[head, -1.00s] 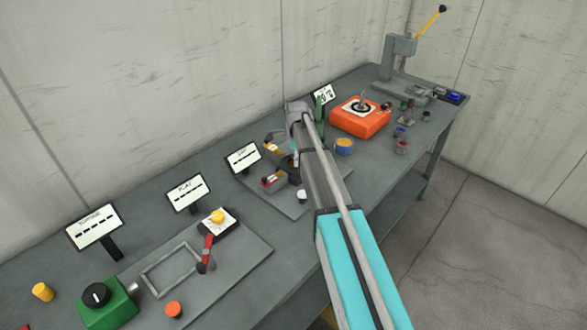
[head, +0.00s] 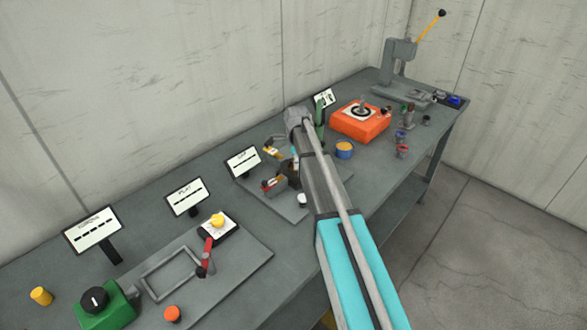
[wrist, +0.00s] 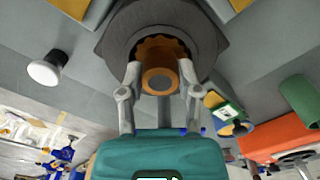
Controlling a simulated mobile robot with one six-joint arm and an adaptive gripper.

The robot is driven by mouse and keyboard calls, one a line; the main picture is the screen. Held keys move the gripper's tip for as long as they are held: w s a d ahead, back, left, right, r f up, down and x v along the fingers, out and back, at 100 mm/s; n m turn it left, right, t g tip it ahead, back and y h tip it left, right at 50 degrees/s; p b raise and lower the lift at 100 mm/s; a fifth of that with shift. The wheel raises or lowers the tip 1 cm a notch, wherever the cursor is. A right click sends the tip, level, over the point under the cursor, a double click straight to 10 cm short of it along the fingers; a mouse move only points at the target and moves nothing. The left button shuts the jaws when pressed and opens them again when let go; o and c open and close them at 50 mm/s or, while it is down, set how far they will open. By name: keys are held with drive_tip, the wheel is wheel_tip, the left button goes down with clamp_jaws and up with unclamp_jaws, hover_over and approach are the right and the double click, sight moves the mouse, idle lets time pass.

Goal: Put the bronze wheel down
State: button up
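The bronze wheel (wrist: 158,65) shows in the wrist view as a ribbed, orange-brown knob with a round end facing the camera. My gripper (wrist: 160,76) has one finger on each side of it, and both fingertips appear to touch its sides. Behind the wheel is a dark grey round part (wrist: 215,40); I cannot tell whether the wheel rests on it. In the head view my arm reaches over the middle of the bench and hides the wheel and most of the gripper.
A white knob (head: 302,200) stands near the gripper. Small clamp-like devices (head: 272,184) lie to its left. An orange box (head: 360,124), a blue-and-yellow cup (head: 344,150) and a green upright piece (head: 320,108) are to its right. A grey press (head: 398,70) stands at the far end.

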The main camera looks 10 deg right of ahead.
clamp_jaws()
drive_tip(key=shift+r, duration=0.15)
wheel_tip(320, 180, up, 3)
drive_tip(key=p, duration=0.3)
drive_tip(key=s+r+p, duration=0.9)
drive_tip(key=s+p, duration=0.1)
drive_tip(key=s, duration=0.4)
drive_tip(key=shift+r, duration=0.35)
